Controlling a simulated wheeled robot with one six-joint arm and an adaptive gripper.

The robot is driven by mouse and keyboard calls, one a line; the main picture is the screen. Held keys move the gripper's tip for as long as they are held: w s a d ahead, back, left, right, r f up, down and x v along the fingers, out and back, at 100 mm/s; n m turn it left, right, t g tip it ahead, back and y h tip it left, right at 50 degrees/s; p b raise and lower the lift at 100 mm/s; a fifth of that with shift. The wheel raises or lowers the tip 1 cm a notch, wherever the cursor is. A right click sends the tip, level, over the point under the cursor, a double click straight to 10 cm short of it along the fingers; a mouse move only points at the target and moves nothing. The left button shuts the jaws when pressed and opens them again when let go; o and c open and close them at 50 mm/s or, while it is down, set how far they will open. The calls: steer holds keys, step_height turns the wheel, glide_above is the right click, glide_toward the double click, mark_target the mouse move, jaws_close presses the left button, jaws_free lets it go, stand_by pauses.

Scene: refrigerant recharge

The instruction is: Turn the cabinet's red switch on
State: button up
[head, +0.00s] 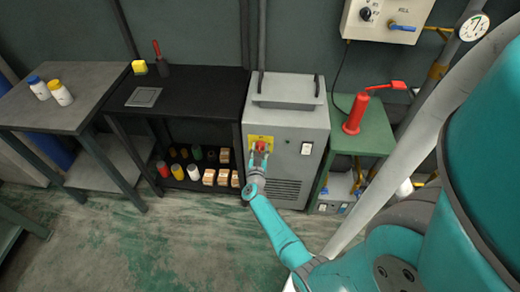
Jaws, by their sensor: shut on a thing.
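The grey cabinet (287,125) stands on the floor at the middle of the head view, with a handle on its top. Its red switch (261,146) sits on a yellow plate (251,138) on the upper left of the front face. My gripper (260,155) is at the switch, coming from below and in front, and is shut on it. The fingers hide part of the switch, so its exact angle is too small to tell. A white rocker-like piece (306,148) is on the same face, to the right.
A black shelf unit (190,87) with jars and boxes stands left of the cabinet. A green stand (371,142) with a red pump-like tool (356,113) is on the right. A grey table (60,108) is at far left. The floor in front is clear.

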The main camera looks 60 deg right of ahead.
steer(key=shift+m, duration=0.3)
steer(key=m, duration=0.3)
steer(key=shift+m, duration=0.4)
steer(key=m, duration=0.4)
steer(key=shift+m, duration=0.3)
steer(key=m, duration=0.4)
steer(key=shift+m, duration=0.3)
steer(key=m, duration=0.4)
steer(key=shift+m, duration=0.3)
steer(key=o, duration=1.1)
steer(key=shift+o, duration=0.2)
